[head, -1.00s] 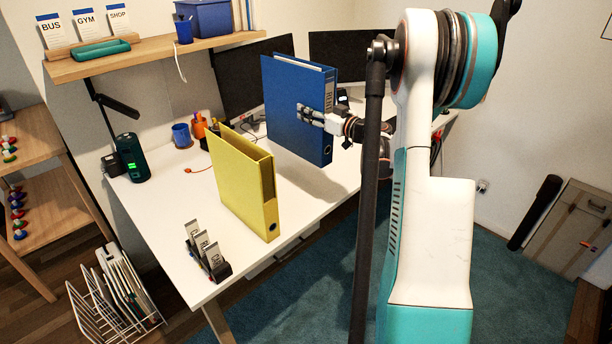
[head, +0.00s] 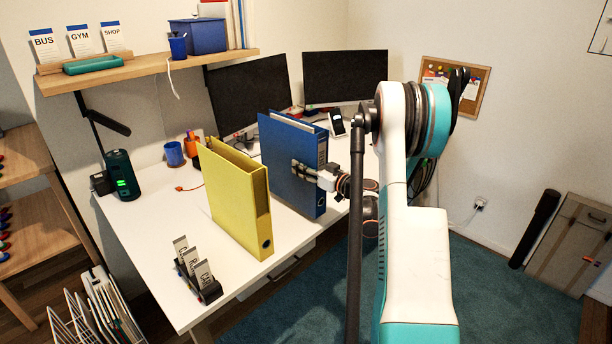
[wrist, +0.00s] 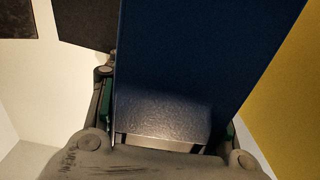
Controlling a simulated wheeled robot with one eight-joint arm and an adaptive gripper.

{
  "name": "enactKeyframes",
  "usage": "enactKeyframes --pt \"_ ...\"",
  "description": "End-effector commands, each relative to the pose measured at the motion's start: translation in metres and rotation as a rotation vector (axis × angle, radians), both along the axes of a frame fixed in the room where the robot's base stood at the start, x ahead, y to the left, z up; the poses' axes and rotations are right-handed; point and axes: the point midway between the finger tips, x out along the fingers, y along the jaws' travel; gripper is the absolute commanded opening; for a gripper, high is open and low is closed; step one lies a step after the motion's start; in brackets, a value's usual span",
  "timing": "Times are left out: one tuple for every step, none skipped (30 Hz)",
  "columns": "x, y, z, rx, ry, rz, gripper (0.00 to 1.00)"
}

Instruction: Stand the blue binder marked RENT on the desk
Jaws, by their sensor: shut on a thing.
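The blue binder (head: 283,165) is upright over the white desk (head: 150,250), behind and to the right of the yellow binder. Its spine label is too small to read in the head view. My gripper (head: 306,171) is shut on the binder's spine side. In the wrist view the blue binder (wrist: 190,70) fills the middle, between the fingers of my gripper (wrist: 165,140). The binder's lower edge is low over the desk top; whether it touches I cannot tell.
A yellow binder (head: 235,200) stands upright just left of the blue one. Two monitors (head: 250,97) stand at the back. A card holder (head: 196,275) is at the front left corner. A wall shelf (head: 150,70) hangs above.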

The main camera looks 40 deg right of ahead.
Motion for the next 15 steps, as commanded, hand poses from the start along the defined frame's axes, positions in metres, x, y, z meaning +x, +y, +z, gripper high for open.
enactKeyframes --pt "0.0 0.0 -0.009 0.001 -0.001 0.0 0.0" --pt "0.0 0.0 -0.014 0.001 -0.001 0.0 0.0" --pt "0.0 0.0 -0.02 0.001 -0.001 0.0 0.0" --pt "0.0 0.0 -0.023 0.001 -0.001 0.0 0.0" --pt "0.0 0.0 -0.026 0.001 -0.001 0.0 0.0" --pt "0.0 0.0 -0.028 0.001 -0.001 0.0 0.0" --pt "0.0 0.0 -0.029 0.001 -0.002 0.0 0.0" --pt "0.0 0.0 -0.029 0.001 -0.002 0.0 0.0" --pt "0.0 0.0 -0.028 0.001 -0.001 0.0 0.0" --pt "0.0 0.0 -0.028 0.001 -0.001 0.0 0.0" --pt "0.0 0.0 -0.028 0.001 -0.001 0.0 0.0" --pt "0.0 0.0 -0.028 0.001 -0.001 0.0 0.0" --pt "0.0 0.0 -0.028 0.001 -0.001 0.0 0.0" --pt "0.0 0.0 -0.028 0.001 -0.001 0.0 0.0" --pt "0.0 0.0 -0.028 0.001 -0.001 0.0 0.0"
